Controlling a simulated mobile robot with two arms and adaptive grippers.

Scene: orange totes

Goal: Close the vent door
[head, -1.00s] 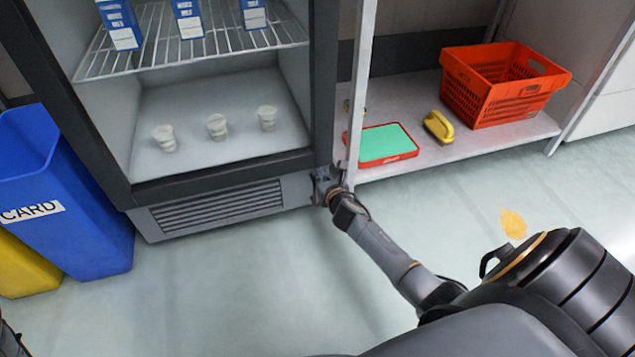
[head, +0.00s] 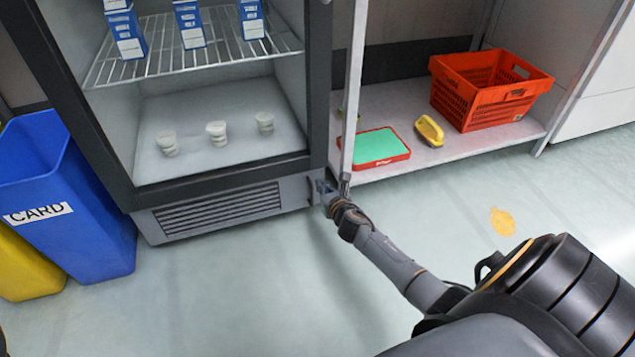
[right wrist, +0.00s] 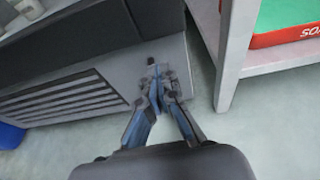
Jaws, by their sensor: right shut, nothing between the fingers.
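The vent door (head: 218,211) is the grey slatted panel along the bottom of the fridge. It looks flush or nearly flush with the fridge front; I cannot tell exactly. It also shows in the right wrist view (right wrist: 60,100), with a small dark mark near its right end. My right gripper (head: 322,187) is at the right end of this panel, its fingers shut and empty. In the right wrist view the gripper (right wrist: 157,75) points at the panel's right end, touching it or very close. My left gripper is not in view.
The open-fronted fridge (head: 318,90) holds cups and blue cartons. A white shelf post (head: 353,100) stands just right of my gripper. The shelf holds a red-and-green tray (head: 378,147), a yellow-handled tool (head: 429,130) and an orange basket (head: 490,90). A blue bin (head: 75,220) stands left.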

